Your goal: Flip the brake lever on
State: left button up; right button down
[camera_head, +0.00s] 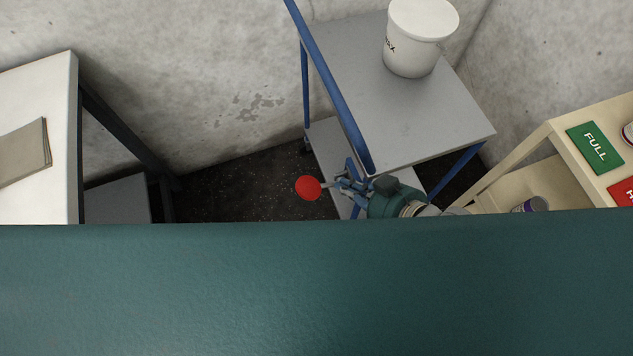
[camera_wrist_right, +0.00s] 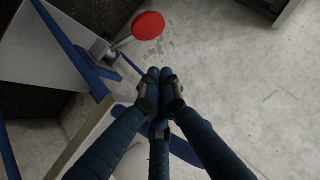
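The brake lever shows as a flat red disc (camera_head: 308,188) at the lower left side of a grey trolley with a blue frame. In the right wrist view the red disc (camera_wrist_right: 149,25) sits on a short grey metal arm (camera_wrist_right: 101,48) fixed near the blue frame. My right gripper (camera_head: 345,184) is just right of the disc, by the trolley's blue post. In the right wrist view its fingers (camera_wrist_right: 160,74) are together with nothing seen between them. The tips appear apart from the disc. My left gripper is not in view.
A white bucket (camera_head: 421,50) stands on the trolley's top shelf (camera_head: 400,120). A table (camera_head: 40,95) is at the left. A beige rack (camera_head: 560,150) with a green FULL sign (camera_head: 595,147) is at the right. Dark floor (camera_head: 240,190) is open left of the trolley.

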send_near(307, 180)
jog(key=w+a, duration=0.1)
jog(key=w, duration=0.3)
jog(key=shift+s+a+f, duration=0.25)
jog(key=shift+a+f, duration=0.15)
jog(key=shift+f, duration=0.4)
jog(key=shift+s+a+f, duration=0.25)
jog(key=shift+a+f, duration=0.15)
jog(key=shift+f, duration=0.4)
jog(key=shift+d+p, duration=0.1)
jog(key=shift+p, duration=0.2)
